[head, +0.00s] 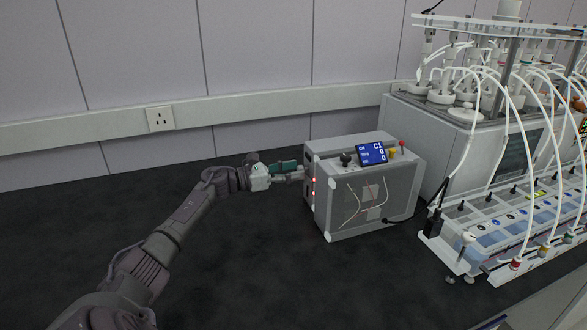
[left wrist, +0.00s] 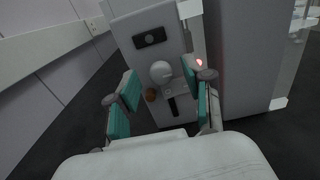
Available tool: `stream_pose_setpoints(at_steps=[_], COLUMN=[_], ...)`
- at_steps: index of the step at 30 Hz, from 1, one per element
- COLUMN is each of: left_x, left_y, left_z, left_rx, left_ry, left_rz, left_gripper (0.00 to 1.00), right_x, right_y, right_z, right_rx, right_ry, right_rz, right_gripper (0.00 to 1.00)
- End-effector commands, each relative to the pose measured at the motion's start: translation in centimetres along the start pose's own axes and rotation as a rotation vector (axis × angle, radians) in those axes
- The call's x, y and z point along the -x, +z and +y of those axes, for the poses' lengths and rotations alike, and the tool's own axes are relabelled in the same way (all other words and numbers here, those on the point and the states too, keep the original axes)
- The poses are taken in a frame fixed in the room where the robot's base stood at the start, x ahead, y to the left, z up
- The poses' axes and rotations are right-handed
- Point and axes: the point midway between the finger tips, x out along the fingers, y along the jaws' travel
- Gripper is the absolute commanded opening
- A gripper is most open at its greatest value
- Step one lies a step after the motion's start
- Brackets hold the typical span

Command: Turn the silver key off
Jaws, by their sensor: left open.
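A grey box (head: 345,185) with a blue screen stands on the dark bench. My left gripper (head: 290,172) is at its left side panel. In the left wrist view, the open teal-padded fingers of my left gripper (left wrist: 161,82) straddle a round pale silver knob (left wrist: 161,72) on that panel (left wrist: 122,27). It seems to be the silver key's place, but its key shape is too small to make out. I cannot tell whether the fingers touch it. My right gripper is out of view.
The reactor rig (head: 480,150) with white tubes stands right of the box.

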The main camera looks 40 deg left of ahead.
Motion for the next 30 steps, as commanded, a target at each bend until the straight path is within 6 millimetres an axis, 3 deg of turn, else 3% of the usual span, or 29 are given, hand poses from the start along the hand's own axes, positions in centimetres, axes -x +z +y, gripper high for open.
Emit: stream_pose_setpoints(at_steps=[11,20,30], left_x=[-0.51,-0.48,-0.46], left_y=[-0.04,-0.02,-0.06], left_z=[-0.02,-0.01,0.01], left_rx=[0.000,0.000,0.035], left_ry=[0.000,0.000,0.000], left_rz=[0.000,0.000,0.001], left_gripper=[0.49,0.00,0.00], right_x=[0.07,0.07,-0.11], right_y=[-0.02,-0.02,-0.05], right_z=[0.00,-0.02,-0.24], right_rx=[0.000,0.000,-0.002], right_ry=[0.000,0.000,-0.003], right_rz=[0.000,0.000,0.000], right_gripper=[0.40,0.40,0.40])
